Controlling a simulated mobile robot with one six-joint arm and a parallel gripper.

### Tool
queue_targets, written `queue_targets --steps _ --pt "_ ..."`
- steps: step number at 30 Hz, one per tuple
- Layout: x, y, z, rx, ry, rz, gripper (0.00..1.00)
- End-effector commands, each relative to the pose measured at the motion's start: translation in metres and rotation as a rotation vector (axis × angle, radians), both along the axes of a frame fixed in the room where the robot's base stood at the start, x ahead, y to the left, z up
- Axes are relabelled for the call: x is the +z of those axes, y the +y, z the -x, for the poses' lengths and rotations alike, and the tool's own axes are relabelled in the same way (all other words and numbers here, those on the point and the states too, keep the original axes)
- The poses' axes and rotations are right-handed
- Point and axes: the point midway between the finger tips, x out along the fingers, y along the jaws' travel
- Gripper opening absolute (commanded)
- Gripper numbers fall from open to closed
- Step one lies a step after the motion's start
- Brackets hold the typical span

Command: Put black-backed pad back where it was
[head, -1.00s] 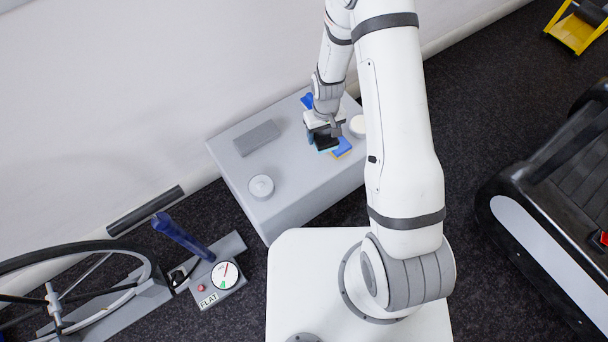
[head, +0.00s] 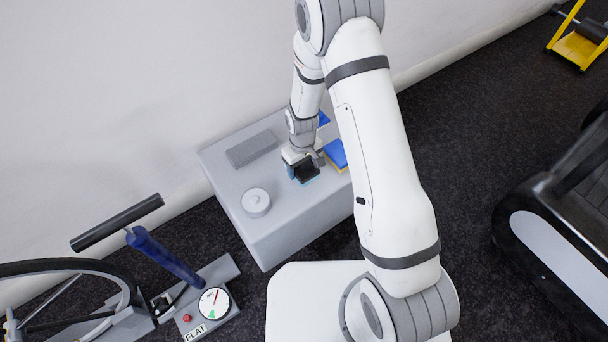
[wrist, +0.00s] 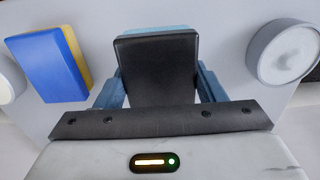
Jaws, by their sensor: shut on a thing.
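The black-backed pad (wrist: 157,70) is between the fingers of my gripper (wrist: 158,85) in the wrist view, with a light blue edge showing at its far side. My gripper is shut on it. In the head view the pad (head: 305,173) is over the grey box top (head: 225,173), between a blue-and-yellow sponge and a round white lidded tin. I cannot tell whether the pad touches the box top.
The blue-and-yellow sponge (head: 336,154) lies right of the pad in the head view. The round tin (head: 256,202) and a grey block (head: 251,148) stand left of it. A treadmill (head: 560,235) is at right.

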Motion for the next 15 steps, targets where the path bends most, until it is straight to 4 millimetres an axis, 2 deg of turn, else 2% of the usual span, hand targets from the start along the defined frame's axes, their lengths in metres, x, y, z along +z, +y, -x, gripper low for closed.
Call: queue_targets --steps 7,15 --pt "-0.034 -0.001 0.001 -0.001 0.002 0.000 0.29" --pt "-0.036 -0.001 0.000 -0.002 -0.001 -0.001 0.29"
